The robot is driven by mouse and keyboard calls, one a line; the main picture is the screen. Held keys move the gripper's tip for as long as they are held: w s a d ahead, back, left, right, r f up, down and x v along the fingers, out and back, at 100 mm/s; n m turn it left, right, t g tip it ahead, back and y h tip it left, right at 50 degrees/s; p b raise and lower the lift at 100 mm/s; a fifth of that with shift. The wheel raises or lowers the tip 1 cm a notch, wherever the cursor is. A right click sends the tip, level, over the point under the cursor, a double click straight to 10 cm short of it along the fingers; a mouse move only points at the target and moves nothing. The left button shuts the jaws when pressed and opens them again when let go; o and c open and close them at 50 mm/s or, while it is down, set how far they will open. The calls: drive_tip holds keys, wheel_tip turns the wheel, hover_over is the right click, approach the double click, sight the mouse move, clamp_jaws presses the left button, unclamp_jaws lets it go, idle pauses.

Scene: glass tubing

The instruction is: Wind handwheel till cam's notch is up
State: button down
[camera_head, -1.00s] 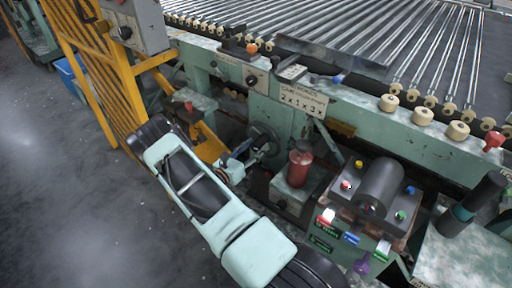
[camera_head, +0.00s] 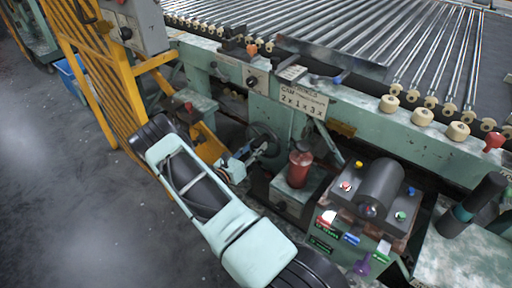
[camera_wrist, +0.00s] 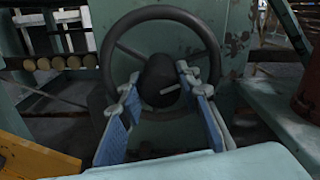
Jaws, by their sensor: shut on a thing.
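The dark handwheel (camera_head: 263,131) is on the green machine's side, beyond my gripper (camera_head: 252,156) in the head view. In the wrist view the handwheel's black rim (camera_wrist: 160,12) and spokes fill the upper middle. My gripper (camera_wrist: 158,80) has its two blue-padded fingers apart, one on each side of the lower hub, and is shut on the handwheel. A pale bar shows across the dark hub (camera_wrist: 160,72) between the fingertips. I cannot make out the cam or its notch in either view. A plate with CAM lettering (camera_head: 302,100) is above right of the wheel.
A red cylinder (camera_head: 300,166) on a green block stands right of the wheel. A control box (camera_head: 362,205) with coloured buttons is further right. A yellow guard (camera_head: 88,70) is at the left. The floor (camera_head: 60,210) at the lower left is clear.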

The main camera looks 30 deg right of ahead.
drive_tip(key=shift+n, duration=0.3)
drive_tip(key=n, duration=0.3)
drive_tip(key=shift+a+n+b, duration=0.1)
drive_tip(key=shift+n+b, duration=0.2)
drive_tip(key=shift+b, duration=0.05)
drive_tip(key=n, duration=0.2)
drive_tip(key=shift+n, duration=0.3)
drive_tip(key=n, duration=0.6)
drive_tip(key=shift+f, duration=0.1)
drive_tip(key=shift+n, duration=0.3)
drive_tip(key=c, duration=1.4)
unclamp_jaws()
